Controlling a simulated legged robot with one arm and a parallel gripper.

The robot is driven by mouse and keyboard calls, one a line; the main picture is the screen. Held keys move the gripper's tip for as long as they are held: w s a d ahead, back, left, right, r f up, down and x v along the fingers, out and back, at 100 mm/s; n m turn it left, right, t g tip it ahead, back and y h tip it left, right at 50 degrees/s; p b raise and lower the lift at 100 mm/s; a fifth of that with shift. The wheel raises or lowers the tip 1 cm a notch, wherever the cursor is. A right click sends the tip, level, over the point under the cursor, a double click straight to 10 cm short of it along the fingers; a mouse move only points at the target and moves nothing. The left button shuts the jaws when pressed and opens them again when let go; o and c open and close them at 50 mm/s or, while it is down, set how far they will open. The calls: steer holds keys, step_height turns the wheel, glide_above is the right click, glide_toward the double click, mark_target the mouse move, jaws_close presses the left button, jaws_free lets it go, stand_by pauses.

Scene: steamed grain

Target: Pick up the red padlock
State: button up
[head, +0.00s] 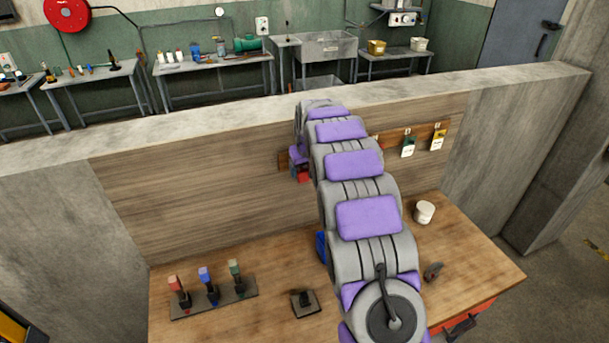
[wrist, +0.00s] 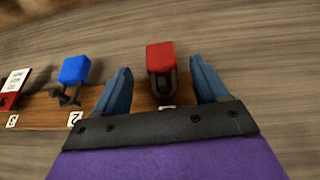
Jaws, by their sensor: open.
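The red padlock (wrist: 160,57) hangs on a wooden strip on the wall, in the wrist view's upper middle, with its dark shackle toward the strip. My gripper (wrist: 160,78) is open, with one blue finger on each side of the padlock. I see a gap on both sides, and the fingers do not appear to touch it. In the head view a small part of the red padlock (head: 304,174) shows at the left of my arm. My arm hides most of the strip there, and the gripper fingers are hard to make out.
A blue padlock (wrist: 75,69) hangs left of the red one on the wooden strip (wrist: 40,111). A red-and-white tag (wrist: 12,87) hangs farther left. On the workbench (head: 265,270) stand a rack of coloured-handled switches (head: 213,298), a black device (head: 304,301) and a white cup (head: 424,212).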

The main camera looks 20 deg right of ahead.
mark_target(303, 171)
steer(key=shift+w+a+f, duration=0.35)
steer(key=shift+f, duration=0.1)
steer(key=x, duration=0.3)
steer(key=shift+w+d, duration=0.15)
steer(key=shift+w, duration=0.1)
steer(key=shift+w+d+f, duration=0.1)
steer(key=shift+d+f, duration=0.15)
steer(key=shift+d, duration=0.3)
steer(key=shift+a, duration=0.55)
steer(key=c, duration=1)
steer(key=shift+d, duration=0.25)
steer(key=shift+c, duration=0.5)
steer(key=shift+r, duration=0.1)
